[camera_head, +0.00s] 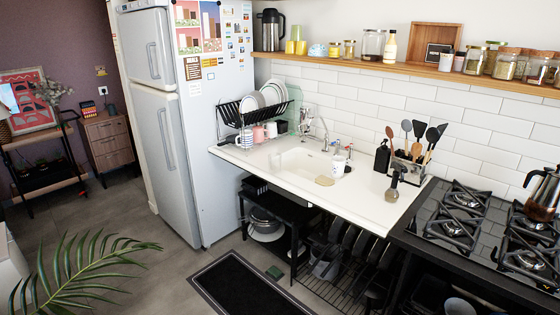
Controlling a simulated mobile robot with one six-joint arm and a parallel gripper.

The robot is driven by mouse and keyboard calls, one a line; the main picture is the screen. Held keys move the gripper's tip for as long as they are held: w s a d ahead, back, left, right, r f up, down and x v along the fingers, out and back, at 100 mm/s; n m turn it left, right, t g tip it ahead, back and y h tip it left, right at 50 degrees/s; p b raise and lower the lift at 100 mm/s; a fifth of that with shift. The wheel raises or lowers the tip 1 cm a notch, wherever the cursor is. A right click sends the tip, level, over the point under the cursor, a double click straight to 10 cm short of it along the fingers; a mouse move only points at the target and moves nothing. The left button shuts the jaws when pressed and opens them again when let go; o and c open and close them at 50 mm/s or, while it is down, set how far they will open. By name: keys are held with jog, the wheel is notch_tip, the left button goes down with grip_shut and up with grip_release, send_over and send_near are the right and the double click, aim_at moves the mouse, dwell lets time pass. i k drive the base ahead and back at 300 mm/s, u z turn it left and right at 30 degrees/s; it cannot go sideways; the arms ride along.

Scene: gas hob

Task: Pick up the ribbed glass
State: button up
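I cannot make out a ribbed glass for certain at this distance. A striped cup (245,138), a pink cup (258,134) and a pale cup (271,130) stand below the dish rack at the left of the counter. A white patterned cup (338,165) stands by the front right of the sink. A small clear or white vessel (458,62) is on the wall shelf among jars; its surface is too small to read. My gripper is not in view.
The white counter (375,212) is bare at its front right. A palm frond (85,265) is at lower left.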

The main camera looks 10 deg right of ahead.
aim_at(274, 159)
jog(key=z, duration=0.25)
jog(key=i, duration=1.35)
jog(key=z, duration=0.3)
jog(key=k, duration=0.25)
jog(key=u, duration=2.95)
